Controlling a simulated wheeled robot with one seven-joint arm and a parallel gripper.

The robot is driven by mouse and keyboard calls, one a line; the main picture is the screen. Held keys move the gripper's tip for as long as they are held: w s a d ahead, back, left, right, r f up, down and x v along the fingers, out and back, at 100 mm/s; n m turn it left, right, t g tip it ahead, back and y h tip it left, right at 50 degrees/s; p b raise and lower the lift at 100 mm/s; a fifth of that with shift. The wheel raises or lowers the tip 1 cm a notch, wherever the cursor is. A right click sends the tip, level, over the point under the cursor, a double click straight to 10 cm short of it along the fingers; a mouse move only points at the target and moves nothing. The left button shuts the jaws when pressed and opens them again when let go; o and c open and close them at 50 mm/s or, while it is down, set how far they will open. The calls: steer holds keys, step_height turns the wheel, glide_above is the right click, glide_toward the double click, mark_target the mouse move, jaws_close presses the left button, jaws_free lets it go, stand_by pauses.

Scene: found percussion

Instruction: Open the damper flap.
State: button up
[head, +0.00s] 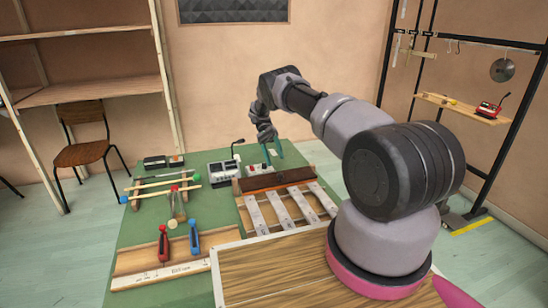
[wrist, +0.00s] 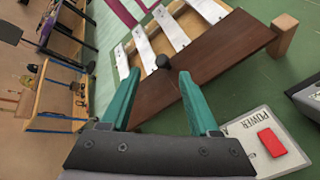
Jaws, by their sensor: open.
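The damper flap (head: 277,180) is a dark brown wooden board at the far end of the bar instrument. In the wrist view the flap (wrist: 212,66) slants across the middle, over the near ends of the pale metal bars (wrist: 172,30). A small black knob (wrist: 162,61) sits at its edge by the bars. My gripper (head: 276,150) is above and behind the flap in the head view. Its teal fingers (wrist: 160,76) are open and empty in the wrist view, with the knob just beyond the gap between their tips. I cannot tell the exact height between them.
A grey box with a gooseneck (head: 222,174) stands left of the flap. A "POWER" panel with a red switch (wrist: 271,142) is close to the right finger. A wooden board (head: 280,268) is nearer.

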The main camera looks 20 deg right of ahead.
step_height(320, 180, up, 10)
stand_by(0.4)
